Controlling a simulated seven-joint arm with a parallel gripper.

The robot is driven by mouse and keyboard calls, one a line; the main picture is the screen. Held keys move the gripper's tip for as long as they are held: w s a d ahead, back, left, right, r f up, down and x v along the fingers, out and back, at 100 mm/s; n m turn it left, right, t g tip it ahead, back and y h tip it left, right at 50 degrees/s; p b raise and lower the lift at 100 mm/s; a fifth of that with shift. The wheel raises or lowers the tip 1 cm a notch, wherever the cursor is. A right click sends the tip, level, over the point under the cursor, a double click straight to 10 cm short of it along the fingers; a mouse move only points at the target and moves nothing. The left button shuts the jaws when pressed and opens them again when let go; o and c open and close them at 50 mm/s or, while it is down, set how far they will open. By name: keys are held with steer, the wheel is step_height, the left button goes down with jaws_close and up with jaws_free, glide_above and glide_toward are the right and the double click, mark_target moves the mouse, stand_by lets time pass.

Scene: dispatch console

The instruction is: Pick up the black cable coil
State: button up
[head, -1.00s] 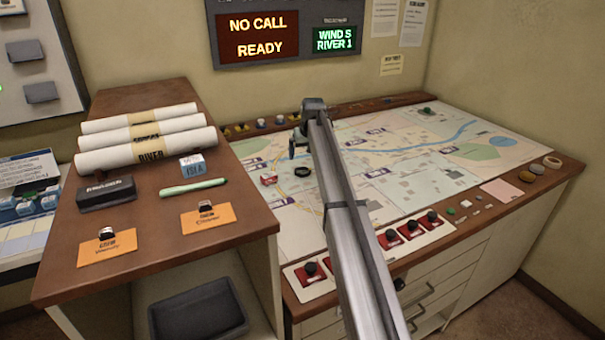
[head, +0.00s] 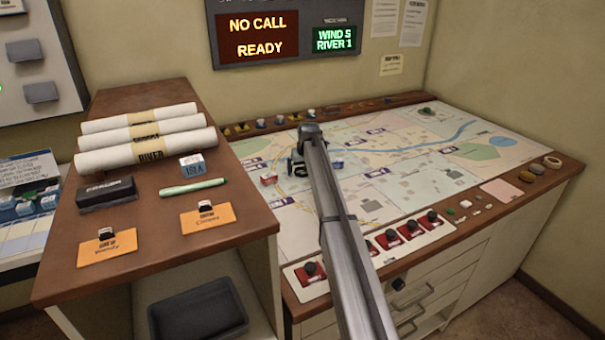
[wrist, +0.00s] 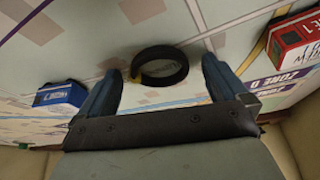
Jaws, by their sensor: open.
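The black cable coil (wrist: 160,66) lies flat on the map table in the wrist view, with a small yellow mark on its lower left side. In the head view the coil (head: 301,170) is mostly hidden at my gripper. My gripper (wrist: 158,76) is open in the wrist view, with one finger on each side of the coil's near part. I cannot tell whether either finger touches it. In the head view my gripper (head: 300,166) is low over the left part of the map.
A red block (wrist: 292,40) and a blue block (wrist: 60,95) stand on either side of the gripper. The map (head: 420,170) is clear to the right. Red buttons (head: 390,240) line its front edge. A raised wooden shelf (head: 150,235) stands on the left.

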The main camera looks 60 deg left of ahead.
steer(key=shift+c, duration=0.4)
steer(key=c, duration=0.9)
